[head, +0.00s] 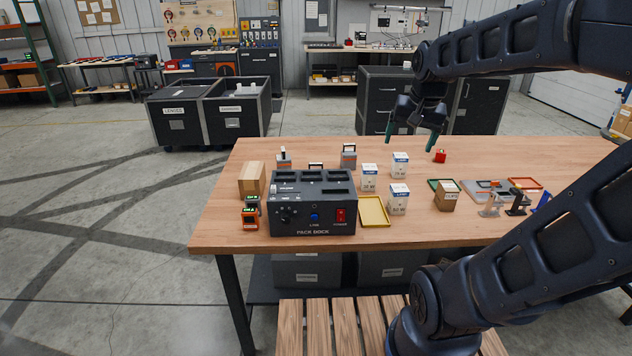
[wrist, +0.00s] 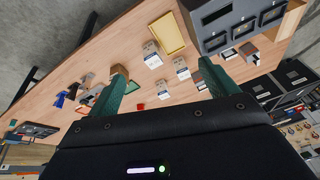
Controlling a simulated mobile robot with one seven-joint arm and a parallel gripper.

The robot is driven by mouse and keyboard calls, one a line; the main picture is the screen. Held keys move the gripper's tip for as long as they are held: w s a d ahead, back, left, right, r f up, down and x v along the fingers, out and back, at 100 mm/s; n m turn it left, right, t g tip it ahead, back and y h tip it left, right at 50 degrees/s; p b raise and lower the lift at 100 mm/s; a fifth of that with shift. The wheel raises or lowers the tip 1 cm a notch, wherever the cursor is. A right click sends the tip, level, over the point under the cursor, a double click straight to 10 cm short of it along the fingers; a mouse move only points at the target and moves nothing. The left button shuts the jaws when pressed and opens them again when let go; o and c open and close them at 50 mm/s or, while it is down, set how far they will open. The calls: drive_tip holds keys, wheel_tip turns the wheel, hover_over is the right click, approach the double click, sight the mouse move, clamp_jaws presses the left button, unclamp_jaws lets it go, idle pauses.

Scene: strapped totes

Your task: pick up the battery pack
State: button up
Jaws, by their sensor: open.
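Two small grey blocks with orange-red lower parts and dark handles look like battery packs. One (head: 284,159) stands behind the left of the dark pack dock (head: 318,222); the other (head: 348,157) stands behind its right. I cannot tell which one the task means. In the wrist view, grey blocks show beside the dock (wrist: 208,38): one (wrist: 249,54) near its end, another (wrist: 203,78) by the right finger. My gripper (head: 412,134) is open and empty above the table's far side, right of both packs. Its green fingers also show in the wrist view (wrist: 165,76).
Several white boxes (head: 398,198) and a yellow tray (head: 373,211) stand right of the dock. A cardboard box (head: 252,179) and an orange device (head: 250,213) stand left. A red item (head: 440,156) lies near my gripper. The wooden table (head: 225,225) has clear room at its far right.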

drive_tip(key=w+a+m+g, duration=0.1)
drive_tip(key=w+a+m, duration=0.3)
drive_tip(key=w, duration=0.8)
drive_tip(key=m+g, duration=0.3)
drive_tip(key=m, duration=0.8)
approach(316, 165)
drive_tip(key=shift+w+d+f, duration=0.1)
drive_tip(key=shift+w+f, duration=0.15)
drive_tip(key=shift+w, duration=0.15)
drive_tip(key=shift+w+f, duration=0.1)
drive_tip(key=shift+f, duration=0.35)
drive_tip(key=shift+a+f, duration=0.15)
drive_tip(key=shift+f, duration=2.4)
drive_tip(key=shift+a+f, duration=0.1)
drive_tip(key=shift+f, duration=2.5)
drive_tip(key=shift+r, duration=0.1)
clamp_jaws()
